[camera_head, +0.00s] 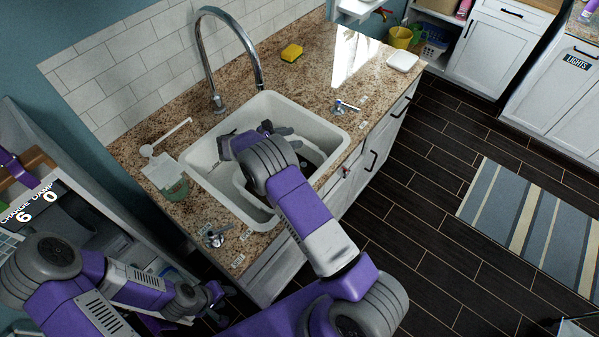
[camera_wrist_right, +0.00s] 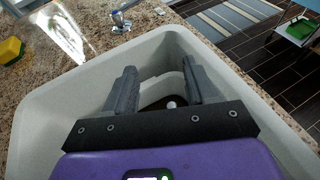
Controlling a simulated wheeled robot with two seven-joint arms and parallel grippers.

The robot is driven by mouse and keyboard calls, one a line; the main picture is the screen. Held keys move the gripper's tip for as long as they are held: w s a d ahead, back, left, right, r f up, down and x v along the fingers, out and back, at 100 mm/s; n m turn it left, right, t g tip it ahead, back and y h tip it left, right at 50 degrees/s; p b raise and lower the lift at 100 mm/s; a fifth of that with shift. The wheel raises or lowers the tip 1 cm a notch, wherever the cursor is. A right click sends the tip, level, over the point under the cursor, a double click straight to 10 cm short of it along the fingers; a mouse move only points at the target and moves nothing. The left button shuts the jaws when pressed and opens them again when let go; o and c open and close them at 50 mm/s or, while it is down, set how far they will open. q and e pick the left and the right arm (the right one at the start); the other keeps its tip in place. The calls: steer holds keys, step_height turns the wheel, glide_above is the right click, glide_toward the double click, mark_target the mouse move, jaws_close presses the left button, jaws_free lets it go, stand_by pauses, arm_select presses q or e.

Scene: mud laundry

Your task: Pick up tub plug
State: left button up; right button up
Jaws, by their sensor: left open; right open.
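My right gripper (camera_head: 246,138) reaches into the white sink basin (camera_head: 205,155) and is open; its forearm hides much of the basin. In the right wrist view the two fingers (camera_wrist_right: 158,68) are apart. A small pale round knob (camera_wrist_right: 171,104) shows low between them on a dark patch; it may be the tub plug, but I cannot tell for sure. Nothing is clearly held. My left gripper (camera_head: 219,304) is open and low, in front of the counter at the lower left.
The granite counter (camera_head: 335,75) surrounds the sink. A tall chrome faucet (camera_head: 207,60) arches behind the basin. Dark floor and a striped rug (camera_head: 530,220) lie to the right.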

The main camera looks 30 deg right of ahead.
steer(key=b, duration=1.6)
glide_toward(304, 165)
steer(key=x, duration=0.5)
steer(key=shift+w+d+f, duration=0.15)
steer(key=shift+d+f, duration=0.2)
steer(key=shift+d, duration=0.15)
steer(key=shift+w+d+f, duration=0.15)
steer(key=shift+d+f, duration=0.2)
steer(key=shift+d, duration=0.2)
steer(key=b+x, duration=0.1)
steer(key=x, duration=0.4)
steer(key=shift+f, duration=0.2)
steer(key=shift+a, duration=0.1)
jaws_close()
